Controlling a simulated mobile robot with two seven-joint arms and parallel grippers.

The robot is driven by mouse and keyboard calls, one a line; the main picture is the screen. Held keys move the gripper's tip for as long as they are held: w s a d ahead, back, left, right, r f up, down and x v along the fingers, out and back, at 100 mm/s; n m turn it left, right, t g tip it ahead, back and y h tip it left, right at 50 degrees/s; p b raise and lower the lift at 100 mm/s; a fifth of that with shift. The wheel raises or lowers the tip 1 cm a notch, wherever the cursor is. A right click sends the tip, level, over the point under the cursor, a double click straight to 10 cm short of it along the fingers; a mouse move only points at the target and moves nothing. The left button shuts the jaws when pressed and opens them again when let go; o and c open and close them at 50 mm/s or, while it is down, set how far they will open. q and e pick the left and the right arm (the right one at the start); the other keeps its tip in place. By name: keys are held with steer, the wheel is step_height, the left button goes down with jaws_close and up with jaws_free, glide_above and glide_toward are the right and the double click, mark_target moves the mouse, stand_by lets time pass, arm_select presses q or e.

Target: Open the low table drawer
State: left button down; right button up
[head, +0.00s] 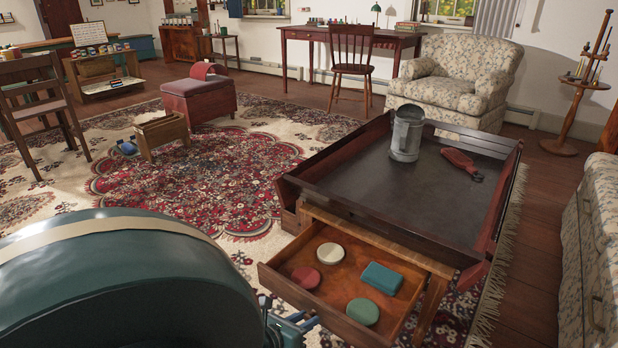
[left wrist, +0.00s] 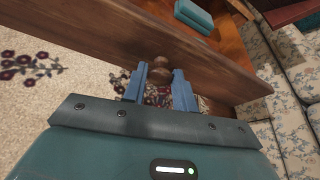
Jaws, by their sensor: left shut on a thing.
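The low table (head: 345,185) has a dark tray-like top with raised edges. Its wooden drawer (head: 335,282) stands pulled well out at the front. Inside lie a cream disc (head: 331,253), a red disc (head: 306,277), a green disc (head: 362,311) and a teal block (head: 382,278). My left gripper (head: 292,325) is at the drawer's front, partly cut off by the lower edge. In the left wrist view its blue fingers (left wrist: 160,85) are shut on the round wooden drawer knob (left wrist: 160,72). My right gripper is not in view.
A metal tankard (head: 406,133) and a red-brown paddle-shaped object (head: 461,163) are on the tabletop. A patterned sofa (head: 590,240) stands at the right and an armchair (head: 455,75) behind. Patterned carpet (head: 215,185) lies open left of the table.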

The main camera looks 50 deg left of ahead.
arm_select(q)
steer(key=shift+s, duration=0.15)
steer(key=c, duration=1.1)
jaws_free()
steer(key=p+v, duration=0.3)
steer(key=v, duration=1)
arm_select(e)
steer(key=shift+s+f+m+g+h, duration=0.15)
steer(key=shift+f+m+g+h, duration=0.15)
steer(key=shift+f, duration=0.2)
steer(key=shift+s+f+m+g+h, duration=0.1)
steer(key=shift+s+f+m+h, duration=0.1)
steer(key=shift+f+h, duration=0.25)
arm_select(q)
steer(key=shift+s+d, duration=0.1)
steer(key=shift+d, duration=0.05)
